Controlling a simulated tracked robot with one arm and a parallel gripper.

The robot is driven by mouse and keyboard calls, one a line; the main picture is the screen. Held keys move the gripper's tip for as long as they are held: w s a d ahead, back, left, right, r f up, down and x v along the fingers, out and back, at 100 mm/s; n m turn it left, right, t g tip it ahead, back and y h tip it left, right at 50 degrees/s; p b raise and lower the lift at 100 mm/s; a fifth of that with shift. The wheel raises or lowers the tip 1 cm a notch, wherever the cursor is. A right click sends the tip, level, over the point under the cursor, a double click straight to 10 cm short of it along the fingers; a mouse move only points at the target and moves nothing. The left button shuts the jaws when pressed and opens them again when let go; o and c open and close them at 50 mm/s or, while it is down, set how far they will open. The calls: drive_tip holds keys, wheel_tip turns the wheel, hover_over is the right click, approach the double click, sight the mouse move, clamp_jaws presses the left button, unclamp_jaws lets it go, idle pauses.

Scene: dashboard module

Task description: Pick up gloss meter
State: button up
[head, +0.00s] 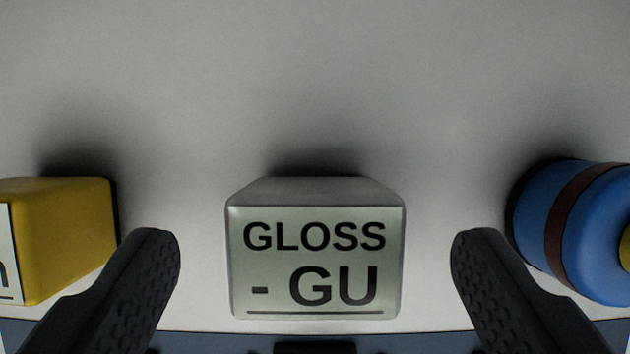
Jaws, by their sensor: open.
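The gloss meter (316,262) is a grey block with a pale green face that reads "GLOSS - GU". It is in the lower middle of the head view, against a light grey surface. My gripper (315,250) is open, with one dark textured finger to the left of the meter and one to the right. There is a clear gap between each finger and the meter, and nothing is held.
A yellow block (70,235) with a partly cut-off label is at the left edge, close to my left finger. A blue cylinder (590,232) with a brown band is at the right edge, close to my right finger. The grey surface (315,80) above is bare.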

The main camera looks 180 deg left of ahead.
sight(317, 273)
drive_tip(key=shift+s+x, duration=0.15)
drive_tip(key=shift+x, duration=1.15)
drive_tip(key=shift+s+x, duration=0.1)
drive_tip(key=shift+x, duration=1.2)
drive_tip(key=c, duration=1.2)
drive_tip(key=shift+o, duration=0.2)
